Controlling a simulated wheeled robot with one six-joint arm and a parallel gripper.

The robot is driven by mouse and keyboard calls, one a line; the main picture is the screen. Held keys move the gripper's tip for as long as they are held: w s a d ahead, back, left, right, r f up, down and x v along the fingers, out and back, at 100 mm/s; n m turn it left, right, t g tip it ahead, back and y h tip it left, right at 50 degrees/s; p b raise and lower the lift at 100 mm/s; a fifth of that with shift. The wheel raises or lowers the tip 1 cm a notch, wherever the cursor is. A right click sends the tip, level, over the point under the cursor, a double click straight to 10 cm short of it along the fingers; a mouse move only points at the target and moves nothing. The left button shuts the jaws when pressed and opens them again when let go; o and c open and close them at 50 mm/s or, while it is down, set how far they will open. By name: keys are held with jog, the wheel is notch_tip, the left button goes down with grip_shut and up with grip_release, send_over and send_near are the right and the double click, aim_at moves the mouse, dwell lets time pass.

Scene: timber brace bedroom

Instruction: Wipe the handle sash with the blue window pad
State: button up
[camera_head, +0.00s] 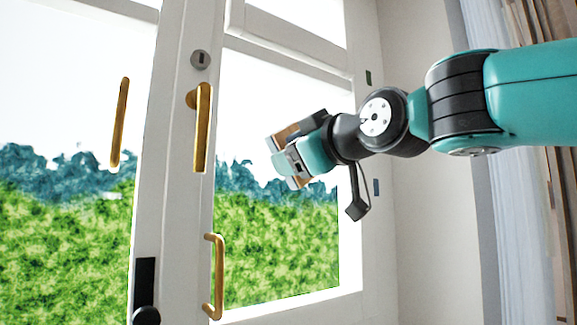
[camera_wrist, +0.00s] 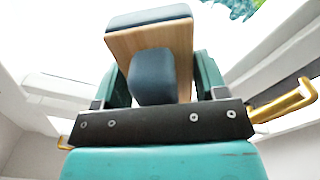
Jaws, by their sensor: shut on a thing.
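The blue window pad (camera_head: 298,128) is a wooden board with a blue-grey pad on its far face and a blue-grey grip block. My gripper (camera_head: 303,158) is shut on that block, in front of the right glass pane. In the wrist view the block (camera_wrist: 152,78) sits between my teal fingers, with the board and pad (camera_wrist: 150,17) beyond. The white-framed right sash (camera_head: 260,250) has brass handles on its left stile: an upper one (camera_head: 203,128) and a lower one (camera_head: 217,277). I cannot tell whether the pad touches the glass.
Another brass handle (camera_head: 119,122) shows against the left pane. A round lock (camera_head: 200,60) and a black knob plate (camera_head: 145,290) sit on the frame. A curtain (camera_head: 500,220) hangs at the right. In the wrist view a brass handle (camera_wrist: 285,100) is close at the right.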

jog(key=shift+s+d, duration=0.15)
jog(key=shift+s, duration=0.05)
jog(key=shift+b+v, duration=0.9)
jog(key=shift+v, duration=0.45)
jog(key=shift+s+d, duration=0.1)
jog(key=shift+s, duration=0.05)
